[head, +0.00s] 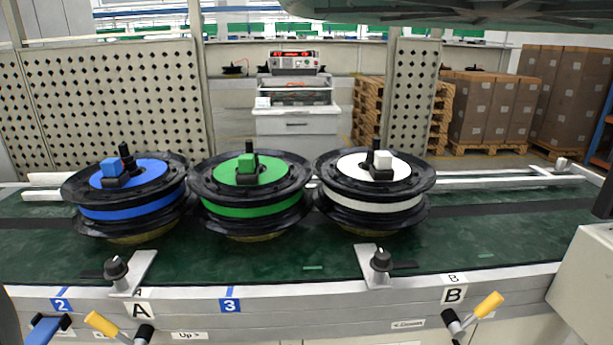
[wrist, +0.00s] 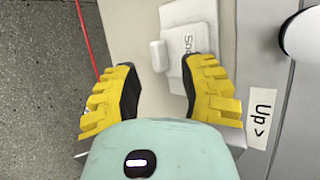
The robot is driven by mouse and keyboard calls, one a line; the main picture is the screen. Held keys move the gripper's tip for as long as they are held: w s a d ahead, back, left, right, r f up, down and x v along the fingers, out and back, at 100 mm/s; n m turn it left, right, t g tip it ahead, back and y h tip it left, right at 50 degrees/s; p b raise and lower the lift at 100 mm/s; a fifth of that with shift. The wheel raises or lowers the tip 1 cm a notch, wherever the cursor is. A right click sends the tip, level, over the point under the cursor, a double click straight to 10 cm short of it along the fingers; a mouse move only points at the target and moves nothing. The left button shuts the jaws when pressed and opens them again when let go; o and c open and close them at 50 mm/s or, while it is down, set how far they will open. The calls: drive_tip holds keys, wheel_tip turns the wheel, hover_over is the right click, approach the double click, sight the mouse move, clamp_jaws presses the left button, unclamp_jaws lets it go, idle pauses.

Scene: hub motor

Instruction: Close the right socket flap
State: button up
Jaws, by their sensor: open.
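In the wrist view, a light grey socket housing (wrist: 188,14) with a flap-like plate (wrist: 197,63) sits on a pale panel. The plate carries partly hidden lettering. A small rounded block (wrist: 158,55) sticks out at its left. I cannot tell whether this is the right socket or how far the flap is open. My gripper (wrist: 160,66) has yellow fingers with dark pads. It is open and empty, with its fingers on either side of the block and the right finger overlapping the plate. The head view shows neither my gripper nor the sockets.
An "Up >" label (wrist: 262,118) and a white rounded part (wrist: 303,36) lie to the right. A red cable (wrist: 87,38) runs at the left over grey floor. In the head view, blue (head: 128,172), green (head: 252,170) and white (head: 373,167) hub motors stand on the conveyor (head: 310,258).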

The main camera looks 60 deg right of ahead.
drive_tip(key=shift+w+d+r+m+g+y+p, duration=0.1)
drive_tip(key=shift+r+m+g+y+p, duration=0.3)
drive_tip(key=shift+r+g+y+p, duration=1.05)
drive_tip(key=shift+r+m+g+y+p, duration=0.45)
drive_tip(key=shift+g+y+p, duration=0.55)
drive_tip(key=shift+p, duration=1.1)
drive_tip(key=shift+w+d+r+m+g+y+p, duration=0.1)
drive_tip(key=shift+r+m+g+y+p, duration=0.25)
drive_tip(key=shift+r+g+y+p, duration=1)
